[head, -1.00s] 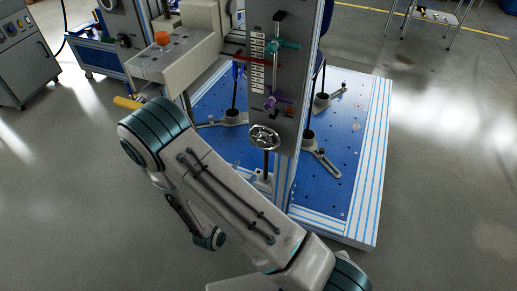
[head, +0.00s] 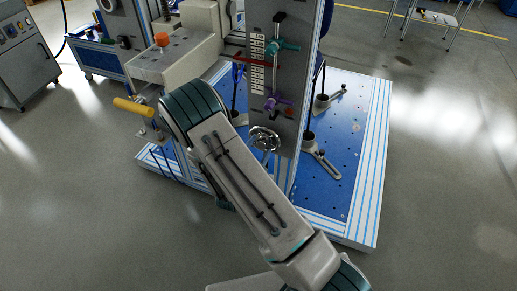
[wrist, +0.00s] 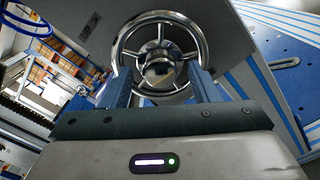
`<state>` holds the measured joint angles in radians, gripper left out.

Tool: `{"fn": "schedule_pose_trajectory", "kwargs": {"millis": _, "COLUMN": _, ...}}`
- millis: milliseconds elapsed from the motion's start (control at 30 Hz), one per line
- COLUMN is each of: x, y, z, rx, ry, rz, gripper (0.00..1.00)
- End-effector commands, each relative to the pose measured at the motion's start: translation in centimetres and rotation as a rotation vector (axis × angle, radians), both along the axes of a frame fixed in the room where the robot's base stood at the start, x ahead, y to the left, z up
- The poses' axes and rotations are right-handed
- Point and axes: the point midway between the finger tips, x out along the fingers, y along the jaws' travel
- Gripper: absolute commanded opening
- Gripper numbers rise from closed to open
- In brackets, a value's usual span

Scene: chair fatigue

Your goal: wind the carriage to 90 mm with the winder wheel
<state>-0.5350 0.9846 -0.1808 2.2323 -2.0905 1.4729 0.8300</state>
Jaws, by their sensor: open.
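The winder wheel (head: 265,139) is a small chrome spoked handwheel low on the front of the grey column (head: 285,85). In the wrist view the wheel (wrist: 160,66) is large, just ahead of my gripper (wrist: 158,82). The two blue fingers are apart, one on each side of the hub as seen; I cannot tell whether they touch it. A pale scale strip (head: 257,72) with a red pointer (head: 259,62) across it is on the column; its figures are too small to read. I cannot tell which part is the carriage. My gripper is hidden in the head view.
A teal knob (head: 285,46) and a purple knob (head: 272,102) sit on the column above the wheel. A grey box with an orange button (head: 162,39) and a yellow handle (head: 132,106) stand at left. The blue perforated bed (head: 345,150) extends right. Open floor lies in front.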

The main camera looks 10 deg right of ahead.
Motion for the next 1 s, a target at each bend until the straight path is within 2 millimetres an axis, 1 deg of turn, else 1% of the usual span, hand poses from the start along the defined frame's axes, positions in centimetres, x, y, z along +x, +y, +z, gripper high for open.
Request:
{"fn": "schedule_pose_trajectory", "kwargs": {"millis": 33, "x": -0.01, "y": 0.01, "z": 0.0, "rx": 0.0, "ry": 0.0, "rz": 0.0, "gripper": 0.55}}
{"fn": "schedule_pose_trajectory", "kwargs": {"millis": 67, "x": -0.02, "y": 0.01, "z": -0.01, "rx": 0.0, "ry": 0.0, "rz": 0.0, "gripper": 0.47}}
{"fn": "schedule_pose_trajectory", "kwargs": {"millis": 100, "x": -0.02, "y": 0.01, "z": -0.01, "rx": 0.0, "ry": 0.0, "rz": 0.0, "gripper": 0.36}}
{"fn": "schedule_pose_trajectory", "kwargs": {"millis": 200, "x": -0.02, "y": 0.02, "z": 0.0, "rx": 0.0, "ry": 0.0, "rz": 0.0, "gripper": 0.1}}
{"fn": "schedule_pose_trajectory", "kwargs": {"millis": 467, "x": -0.05, "y": 0.05, "z": 0.01, "rx": -0.011, "ry": 0.008, "rz": 0.0, "gripper": 0.1}}
{"fn": "schedule_pose_trajectory", "kwargs": {"millis": 633, "x": -0.06, "y": 0.11, "z": 0.06, "rx": -0.056, "ry": 0.041, "rz": 0.001, "gripper": 0.11}}
{"fn": "schedule_pose_trajectory", "kwargs": {"millis": 767, "x": -0.07, "y": 0.09, "z": 0.1, "rx": -0.121, "ry": 0.087, "rz": 0.002, "gripper": 0.11}}
{"fn": "schedule_pose_trajectory", "kwargs": {"millis": 1000, "x": -0.07, "y": 0.11, "z": 0.19, "rx": -0.289, "ry": 0.209, "rz": 0.002, "gripper": 0.11}}
